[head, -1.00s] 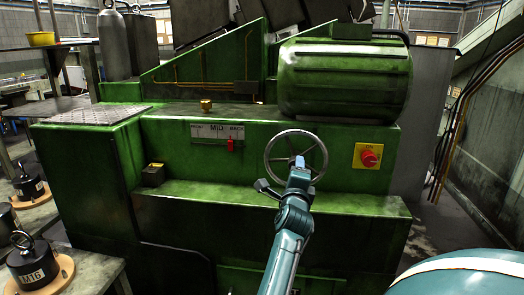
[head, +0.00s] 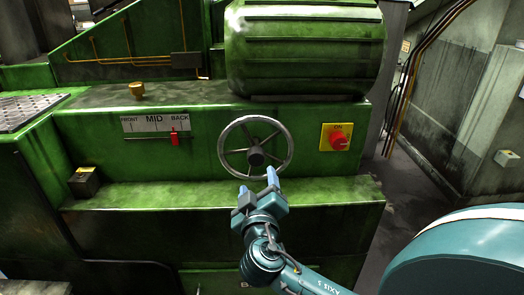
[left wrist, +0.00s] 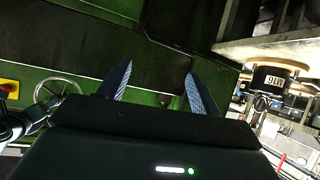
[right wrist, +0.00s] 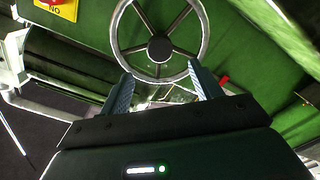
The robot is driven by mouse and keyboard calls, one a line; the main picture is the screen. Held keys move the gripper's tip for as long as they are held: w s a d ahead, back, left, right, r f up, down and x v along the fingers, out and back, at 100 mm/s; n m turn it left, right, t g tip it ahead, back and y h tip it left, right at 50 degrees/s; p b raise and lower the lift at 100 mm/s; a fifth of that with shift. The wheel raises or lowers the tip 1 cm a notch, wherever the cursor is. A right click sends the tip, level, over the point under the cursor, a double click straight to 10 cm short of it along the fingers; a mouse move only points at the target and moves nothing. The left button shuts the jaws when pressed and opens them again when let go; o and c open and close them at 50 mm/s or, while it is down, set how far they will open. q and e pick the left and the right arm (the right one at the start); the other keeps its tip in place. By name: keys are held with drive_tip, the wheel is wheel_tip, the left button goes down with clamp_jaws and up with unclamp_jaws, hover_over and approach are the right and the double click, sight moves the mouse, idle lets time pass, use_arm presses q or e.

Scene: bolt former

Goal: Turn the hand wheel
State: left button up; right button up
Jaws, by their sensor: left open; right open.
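The hand wheel (head: 285,153) is a grey metal ring with spokes and a dark hub, upright on the front of the green machine. It also shows in the right wrist view (right wrist: 203,40). My right gripper (head: 258,183) is just in front of and below the wheel's lower rim. In the right wrist view its open fingers (right wrist: 160,88) point at the lower part of the wheel, with nothing between them held. My left gripper (left wrist: 157,72) is open and empty in the left wrist view, facing the green machine. The wheel shows small at the left there (left wrist: 62,82).
A scale marked FRONT, MID, BACK (head: 155,124) has a red pointer (head: 174,137) near BACK. A red switch on a yellow plate (head: 337,139) is right of the wheel. A green ledge (head: 330,192) juts out below.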

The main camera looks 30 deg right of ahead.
sight(257, 160)
drive_tip(key=p+x, duration=0.1)
drive_tip(key=x, duration=1)
drive_tip(key=shift+r+p, duration=0.15)
drive_tip(key=shift+p, duration=0.15)
use_arm(q)
drive_tip(key=shift+s+a+r, duration=0.1)
drive_tip(key=shift+a+r, duration=0.2)
drive_tip(key=shift+r, duration=0.05)
use_arm(e)
drive_tip(key=shift+w+d, duration=0.35)
drive_tip(key=shift+w, duration=0.1)
drive_tip(key=shift+c, duration=0.4)
drive_tip(key=c, duration=1.3)
use_arm(q)
drive_tip(key=shift+f, duration=0.15)
